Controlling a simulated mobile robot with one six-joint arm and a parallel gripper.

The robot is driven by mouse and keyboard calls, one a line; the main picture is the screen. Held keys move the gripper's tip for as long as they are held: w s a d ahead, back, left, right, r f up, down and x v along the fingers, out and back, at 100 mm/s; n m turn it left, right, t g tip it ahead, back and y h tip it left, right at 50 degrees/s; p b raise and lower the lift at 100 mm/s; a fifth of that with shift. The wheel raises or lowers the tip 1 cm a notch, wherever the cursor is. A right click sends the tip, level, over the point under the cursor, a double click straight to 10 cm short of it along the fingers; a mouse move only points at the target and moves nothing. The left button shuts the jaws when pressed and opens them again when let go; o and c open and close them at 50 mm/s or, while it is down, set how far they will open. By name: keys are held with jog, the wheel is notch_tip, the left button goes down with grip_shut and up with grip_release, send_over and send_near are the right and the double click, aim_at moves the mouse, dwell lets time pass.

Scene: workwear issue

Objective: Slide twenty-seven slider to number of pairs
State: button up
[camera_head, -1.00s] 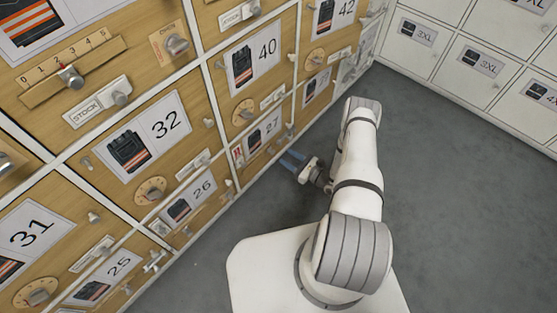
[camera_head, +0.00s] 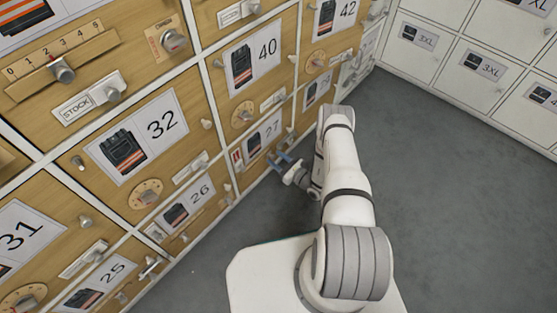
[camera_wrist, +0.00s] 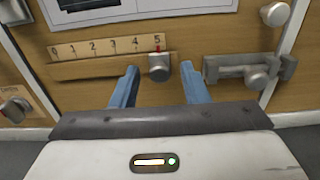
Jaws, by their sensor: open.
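The compartment door marked 27 (camera_head: 264,136) is in the lower row of the wooden cabinet. In the wrist view its slider has a wooden scale (camera_wrist: 108,46) numbered 0 to 5 above a rail (camera_wrist: 85,70). The round metal slider knob (camera_wrist: 159,68) is at the right end, and a red mark stands at 5. My gripper (camera_head: 280,161) is at the lower part of this door. In the wrist view my open gripper (camera_wrist: 158,76) has one blue finger on each side of the knob. I cannot tell whether either finger touches it.
A bolt latch (camera_wrist: 258,73) is just right of the slider. A round knob (camera_wrist: 14,108) is at the lower left. Door 26 (camera_head: 187,207) is left of door 27, and door 40 (camera_head: 253,62) is above it. Grey floor (camera_head: 440,200) is free to the right.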

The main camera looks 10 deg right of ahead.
grip_shut()
dwell(0.3)
